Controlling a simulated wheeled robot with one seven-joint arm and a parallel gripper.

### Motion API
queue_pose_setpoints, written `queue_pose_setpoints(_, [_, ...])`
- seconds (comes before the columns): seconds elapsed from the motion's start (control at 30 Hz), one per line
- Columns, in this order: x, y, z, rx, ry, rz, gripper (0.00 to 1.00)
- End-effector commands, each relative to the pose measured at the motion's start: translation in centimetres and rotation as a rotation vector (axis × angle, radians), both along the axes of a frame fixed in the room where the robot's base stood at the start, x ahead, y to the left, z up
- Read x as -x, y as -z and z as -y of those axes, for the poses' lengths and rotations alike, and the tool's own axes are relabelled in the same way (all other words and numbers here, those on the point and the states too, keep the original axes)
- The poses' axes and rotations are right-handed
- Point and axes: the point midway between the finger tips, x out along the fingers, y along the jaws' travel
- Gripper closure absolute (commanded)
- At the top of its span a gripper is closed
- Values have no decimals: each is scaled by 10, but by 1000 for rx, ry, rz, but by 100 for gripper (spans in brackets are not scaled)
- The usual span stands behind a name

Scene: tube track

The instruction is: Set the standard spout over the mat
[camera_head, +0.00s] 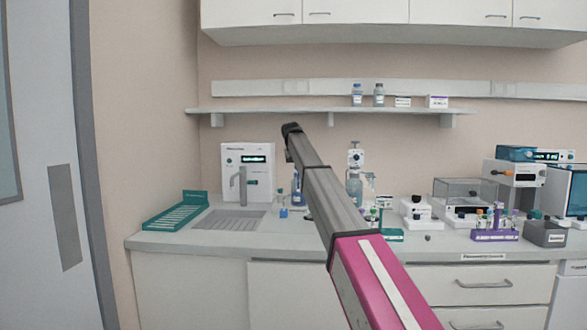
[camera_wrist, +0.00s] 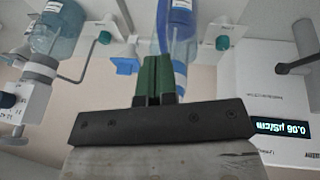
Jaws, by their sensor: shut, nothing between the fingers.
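A grey curved spout (camera_head: 242,184) stands at the front of a white water unit (camera_head: 258,160) with a lit display. I take it for the standard spout, though I see no label naming it. A grey ribbed mat (camera_head: 229,220) lies on the counter in front of the unit, near the spout's foot. In the head view, the fingers cannot be made out.
A green rack (camera_head: 175,212) is left of the mat. A blue bottle (camera_head: 298,193) and small blue item (camera_head: 283,212) stand right of the unit. A pump-topped bottle (camera_head: 354,185) is farther right. A shelf (camera_head: 290,110) runs above. Instruments crowd the right counter.

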Motion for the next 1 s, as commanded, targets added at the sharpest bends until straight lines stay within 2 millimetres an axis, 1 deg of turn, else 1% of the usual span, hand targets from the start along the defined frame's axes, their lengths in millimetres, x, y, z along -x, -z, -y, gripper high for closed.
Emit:
queue_pose_setpoints(0.03, [2,1,6,-1,-40,0,100])
queue_pose_setpoints(0.1, [1,1,12,-1,-101,-1,100])
queue_pose_setpoints(0.4, [-4,0,31,-1,-310,0,100])
queue_pose_setpoints(0.73, [-5,0,29,0,-304,-1,100])
queue_pose_setpoints(1.0, [-12,0,21,0,-303,0,100])
